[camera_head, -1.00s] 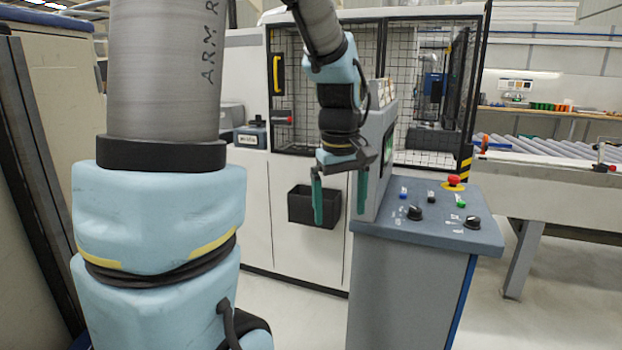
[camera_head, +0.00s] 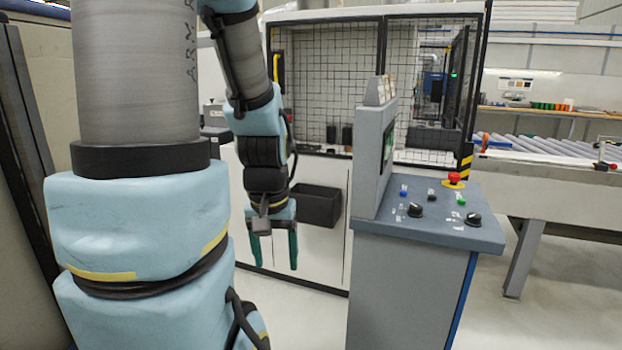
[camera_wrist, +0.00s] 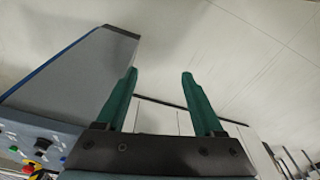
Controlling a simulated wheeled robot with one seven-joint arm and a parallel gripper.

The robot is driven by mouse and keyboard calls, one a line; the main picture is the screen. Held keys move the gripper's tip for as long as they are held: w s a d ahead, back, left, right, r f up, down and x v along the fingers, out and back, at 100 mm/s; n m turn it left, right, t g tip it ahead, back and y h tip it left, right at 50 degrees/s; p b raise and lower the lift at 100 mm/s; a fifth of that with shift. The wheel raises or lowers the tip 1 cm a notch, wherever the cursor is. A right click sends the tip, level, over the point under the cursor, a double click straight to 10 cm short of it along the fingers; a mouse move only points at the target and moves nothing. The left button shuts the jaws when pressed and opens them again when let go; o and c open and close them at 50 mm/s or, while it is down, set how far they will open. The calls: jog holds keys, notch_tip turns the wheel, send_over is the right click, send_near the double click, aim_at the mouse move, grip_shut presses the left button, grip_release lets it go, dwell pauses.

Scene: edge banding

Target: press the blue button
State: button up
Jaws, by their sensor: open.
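The blue button (camera_head: 404,194) is a small round cap near the left edge of the sloped control panel top (camera_head: 385,226). In the wrist view a small blue spot, likely the same button (camera_wrist: 63,159), shows at the lower left. My gripper (camera_head: 274,264) hangs pointing down, left of the console and well apart from the button. Its two green fingers are parted and empty.
The panel also bears a red emergency stop (camera_head: 454,178), a green button (camera_head: 461,201), a black button (camera_head: 431,197) and two black knobs (camera_head: 415,210). A grey upright screen housing (camera_head: 370,165) stands at its left. A black bin (camera_head: 316,206) hangs on the machine behind my gripper.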

grip_shut()
dwell(0.3)
dwell(1.0)
